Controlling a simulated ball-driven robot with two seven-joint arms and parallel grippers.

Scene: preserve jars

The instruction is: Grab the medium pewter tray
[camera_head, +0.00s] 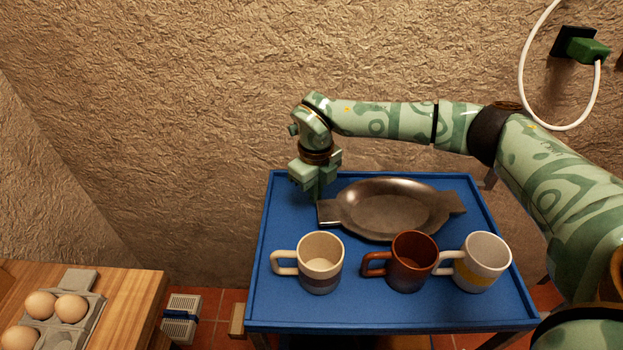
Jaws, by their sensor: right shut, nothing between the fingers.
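The pewter tray (391,212) is an oval, dull grey metal dish with a flat handle at each end. It lies at the back of a blue table, behind a row of mugs. My right gripper (316,196) points down at the tray's left end, just above or beside its left handle; I cannot tell whether they touch. Its fingers are shut with nothing between them. My right arm reaches in from the right, above and behind the tray. My left gripper is not in view.
The blue table (384,322) has a raised rim. A cream mug (320,263), a brown mug (412,262) and a white mug with a yellow band (481,262) stand in front of the tray. A wooden table (133,290) with eggs (71,308) is at lower left. A wall stands close behind.

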